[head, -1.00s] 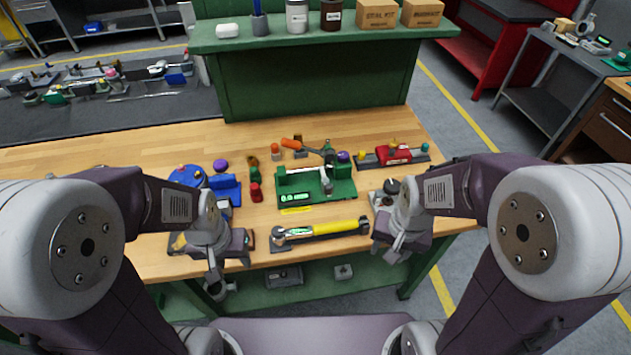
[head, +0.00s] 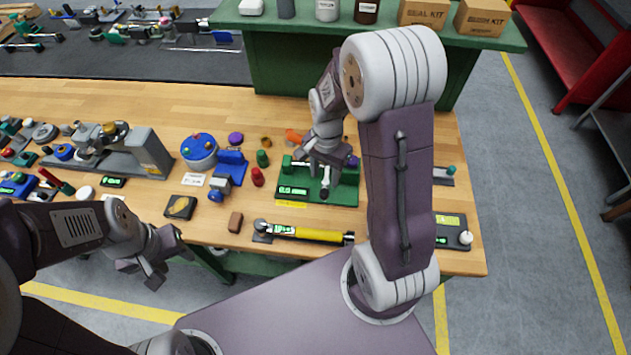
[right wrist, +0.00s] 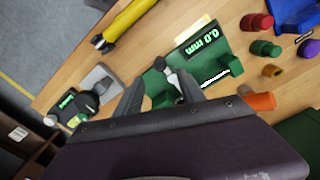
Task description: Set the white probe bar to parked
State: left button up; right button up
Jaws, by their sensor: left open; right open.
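The green gauge fixture (head: 343,196) stands on the workbench, with a lit display (head: 293,190) that reads 0.0 mm. A white bar (right wrist: 212,79), which looks like the probe bar, runs between its green end blocks. It is partly hidden by my right gripper in the head view. Contact cannot be told. My left gripper (head: 142,272) is open and empty, off the bench's front edge.
A yellow-handled tool (head: 318,234) lies in front of the fixture. Red (head: 258,177) and green (head: 263,158) knobs stand to its left, by a blue device (head: 229,165). An orange-handled part (right wrist: 260,102) is close to my right gripper. A brown block (head: 235,222) lies near the front edge.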

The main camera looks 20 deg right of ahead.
aim_at(324, 191)
jog(key=shift+a+r, duration=0.1)
jog(key=shift+a, duration=0.05)
jog(key=shift+s+a+f, duration=0.15)
jog(key=shift+f, duration=0.05)
jog(key=f, duration=0.7)
jog(key=shift+d+f+p, duration=0.25)
jog(key=shift+f+p, duration=0.1)
jog(key=shift+f, duration=0.05)
jog(key=shift+a+f, duration=0.1)
jog(key=shift+f, duration=0.4)
grip_shut()
